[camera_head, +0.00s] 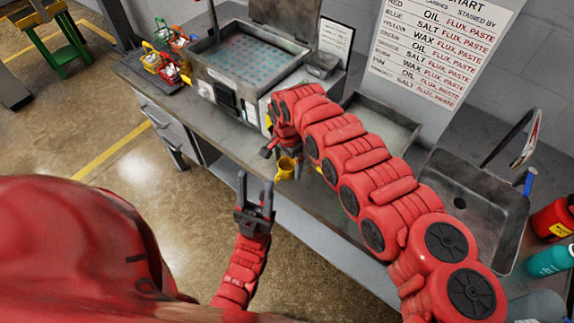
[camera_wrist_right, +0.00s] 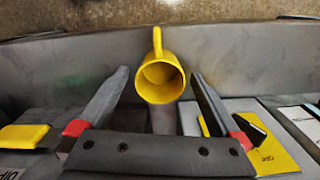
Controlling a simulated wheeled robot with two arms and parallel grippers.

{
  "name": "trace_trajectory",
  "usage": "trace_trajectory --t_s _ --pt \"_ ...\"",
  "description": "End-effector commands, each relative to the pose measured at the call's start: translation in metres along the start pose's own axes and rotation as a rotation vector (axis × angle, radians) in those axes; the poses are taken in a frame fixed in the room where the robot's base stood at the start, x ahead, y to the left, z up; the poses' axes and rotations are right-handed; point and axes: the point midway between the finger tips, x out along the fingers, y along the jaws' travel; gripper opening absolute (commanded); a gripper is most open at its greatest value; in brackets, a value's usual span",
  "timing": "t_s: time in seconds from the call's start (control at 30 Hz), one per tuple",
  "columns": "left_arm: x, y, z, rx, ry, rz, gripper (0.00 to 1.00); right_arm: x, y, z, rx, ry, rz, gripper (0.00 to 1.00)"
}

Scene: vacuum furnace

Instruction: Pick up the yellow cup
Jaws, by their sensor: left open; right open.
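The yellow cup (camera_head: 285,168) stands near the front edge of the workbench in the head view, partly covered by my right gripper. In the right wrist view, the cup (camera_wrist_right: 160,80) shows its open mouth, with its handle toward the top of the picture. My right gripper (camera_wrist_right: 160,76) is open, with one finger on each side of the cup near the fingertips. A gap shows on both sides, so neither finger appears to touch it. In the head view, my right gripper (camera_head: 282,156) is over the bench edge. My left gripper (camera_head: 255,182) is open and empty in front of the bench.
A sink (camera_head: 470,205) with a tap is at the right. Yellow pieces (camera_wrist_right: 25,136) lie near the right gripper.

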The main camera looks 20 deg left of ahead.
Motion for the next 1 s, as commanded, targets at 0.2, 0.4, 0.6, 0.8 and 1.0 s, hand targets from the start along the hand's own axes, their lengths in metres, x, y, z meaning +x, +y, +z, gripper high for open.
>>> trace_trajectory --t_s 0.2,0.4,0.6,0.8,1.0 --pt "0.0004 0.0 -0.0001 0.0 0.0 0.0 0.5 0.003 -0.0003 0.0005 -0.001 0.0 -0.001 1.0" --pt "0.0003 0.0 -0.0001 0.0 0.0 0.0 0.5 0.0029 -0.0002 0.0005 -0.001 0.0 -0.001 0.73" --pt "0.0004 0.0 -0.0001 0.0 0.0 0.0 0.5 0.0028 -0.0002 0.0005 0.0 0.0 -0.001 0.37" --pt "0.0004 0.0 -0.0001 0.0 0.0 0.0 0.5 0.0026 -0.0002 0.0004 0.0 0.0 -0.001 0.12" --pt "0.0003 0.0 -0.0001 0.0 0.0 0.0 0.5 0.0021 -0.0003 -0.0001 0.0 0.0 -0.001 0.12"
